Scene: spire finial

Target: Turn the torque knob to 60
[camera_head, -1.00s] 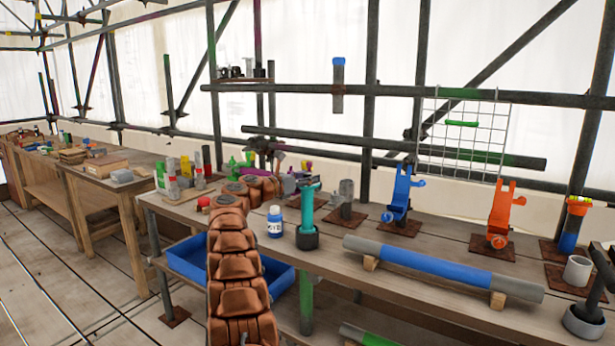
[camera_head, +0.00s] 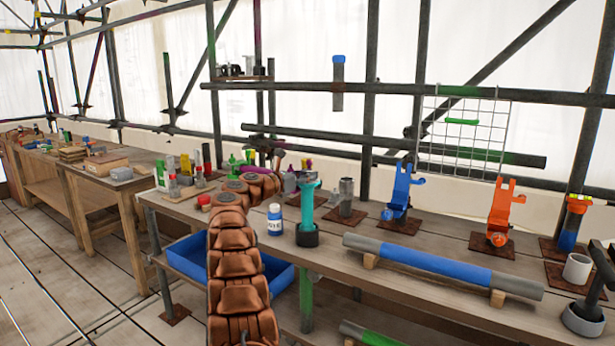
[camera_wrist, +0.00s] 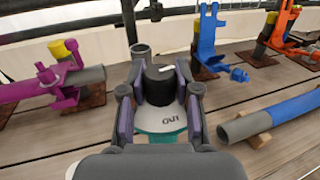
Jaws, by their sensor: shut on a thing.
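The torque knob (camera_wrist: 159,85) is a black cylinder with a white pointer line on its top, in the middle of the wrist view.
A blue bottle (camera_head: 275,219) stands close by on the bench. A grey-blue tube (camera_head: 430,262) lies on wooden blocks to the right. Blue (camera_head: 402,190) and orange (camera_head: 501,212) clamps stand behind. Purple clamps with a tube (camera_wrist: 62,83) lie left in the wrist view.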

